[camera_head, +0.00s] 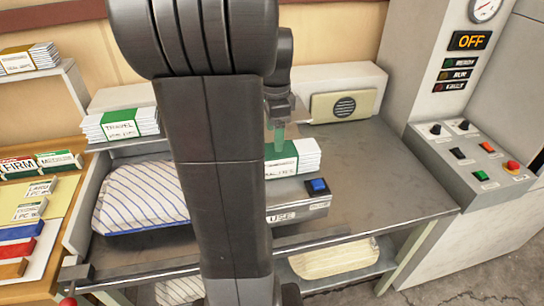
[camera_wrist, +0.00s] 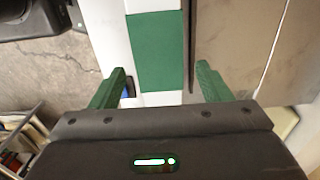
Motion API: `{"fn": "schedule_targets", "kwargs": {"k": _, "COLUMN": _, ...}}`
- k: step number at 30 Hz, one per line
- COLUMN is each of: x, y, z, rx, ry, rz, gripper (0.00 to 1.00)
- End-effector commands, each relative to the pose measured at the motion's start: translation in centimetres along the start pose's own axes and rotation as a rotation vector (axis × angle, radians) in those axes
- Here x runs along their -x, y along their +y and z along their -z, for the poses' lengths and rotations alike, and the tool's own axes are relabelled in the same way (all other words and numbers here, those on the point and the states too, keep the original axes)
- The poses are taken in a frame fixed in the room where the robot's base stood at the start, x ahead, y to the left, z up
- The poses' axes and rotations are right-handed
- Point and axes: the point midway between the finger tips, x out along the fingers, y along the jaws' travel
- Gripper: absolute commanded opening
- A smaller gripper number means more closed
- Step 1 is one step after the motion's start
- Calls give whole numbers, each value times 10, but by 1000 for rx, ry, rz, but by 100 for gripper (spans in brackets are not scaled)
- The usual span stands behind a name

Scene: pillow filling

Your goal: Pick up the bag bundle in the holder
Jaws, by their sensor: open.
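A bag bundle (camera_head: 310,157), a white stack with a green band, lies on the metal bench behind a box with a blue button. My arm hides its left part, and I cannot make out the holder around it. My gripper (camera_head: 278,140) points down at the bundle from above, with green fingers. In the wrist view, the bundle's green band (camera_wrist: 158,50) shows ahead, between the two spread fingers of my gripper (camera_wrist: 162,78). The gripper is open and holds nothing. I cannot tell how far the fingertips are above the bundle.
The blue-button box (camera_head: 300,204) stands just in front of the bundle. A striped pillow (camera_head: 140,197) lies left of my arm. Another bundle (camera_head: 121,123), labelled TRAVEL, sits on a raised ledge. A beige speaker box (camera_head: 343,106) is behind. The bench's right side (camera_head: 390,175) is clear.

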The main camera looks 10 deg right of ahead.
Motion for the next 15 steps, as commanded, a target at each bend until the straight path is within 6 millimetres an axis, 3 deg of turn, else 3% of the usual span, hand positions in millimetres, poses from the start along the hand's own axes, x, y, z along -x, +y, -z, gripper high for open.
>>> {"fn": "schedule_targets", "kwargs": {"k": 6, "x": -38, "y": 0, "z": 0, "rx": 2, "ry": 0, "rz": -2, "gripper": 71}}
{"fn": "schedule_targets", "kwargs": {"k": 15, "x": -64, "y": 3, "z": 0, "rx": 2, "ry": -1, "rz": -5, "gripper": 71}}
